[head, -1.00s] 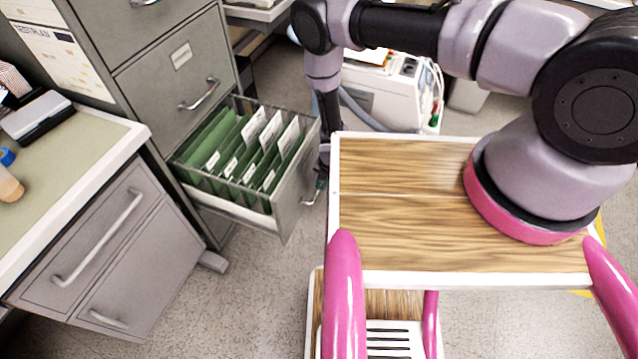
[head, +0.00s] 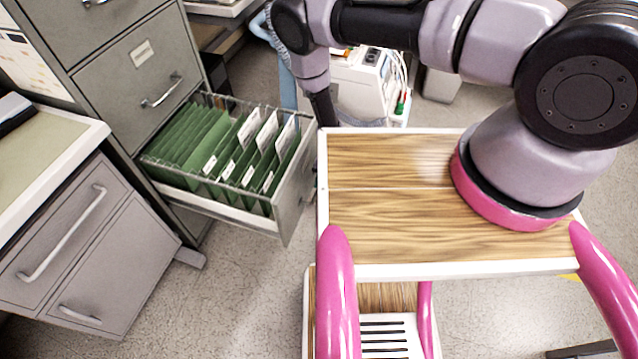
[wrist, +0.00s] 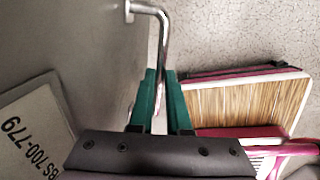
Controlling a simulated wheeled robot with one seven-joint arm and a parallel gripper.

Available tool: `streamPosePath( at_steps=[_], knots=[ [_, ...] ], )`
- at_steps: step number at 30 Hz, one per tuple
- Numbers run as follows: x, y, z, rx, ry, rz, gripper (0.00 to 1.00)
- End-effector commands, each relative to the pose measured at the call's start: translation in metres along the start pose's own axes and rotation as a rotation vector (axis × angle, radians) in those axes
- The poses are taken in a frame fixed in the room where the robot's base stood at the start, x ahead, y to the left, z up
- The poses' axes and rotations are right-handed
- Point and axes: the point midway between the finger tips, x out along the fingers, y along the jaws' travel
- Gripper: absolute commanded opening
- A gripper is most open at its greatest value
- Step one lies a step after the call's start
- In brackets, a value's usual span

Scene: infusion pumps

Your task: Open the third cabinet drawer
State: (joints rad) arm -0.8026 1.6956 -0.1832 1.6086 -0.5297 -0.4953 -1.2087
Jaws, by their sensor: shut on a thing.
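The grey filing cabinet (head: 165,60) stands at the left in the head view. Its third drawer (head: 293,200) is pulled well out, with green hanging folders (head: 230,145) and white tabs inside. In the wrist view, the metal drawer handle (wrist: 163,45) runs down between the green fingertips of my gripper (wrist: 160,95), which is shut on it beside the grey drawer front (wrist: 75,50). In the head view my gripper is hidden behind the cart top and the drawer front.
My wood-topped cart body (head: 385,220) stands close to the drawer front. A grey desk unit with drawers (head: 110,270) is at the lower left. White medical equipment (head: 360,85) with cables stands behind. Speckled floor (head: 240,300) is free between desk and cart.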

Motion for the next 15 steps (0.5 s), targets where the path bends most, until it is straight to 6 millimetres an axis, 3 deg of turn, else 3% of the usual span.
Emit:
streamPosePath(
  at_steps=[10, 11, 12, 15],
  knots=[
    [0.0002, -0.0026, -0.0007, 0.001, 0.001, -0.004, 0.00],
    [0.0002, -0.0026, -0.0007, 0.001, 0.001, -0.004, 0.27],
    [0.0002, -0.0025, -0.0007, 0.001, 0.001, -0.004, 0.42],
    [0.0002, -0.0018, -0.0005, 0.001, 0.001, -0.003, 0.45]
  ],
)
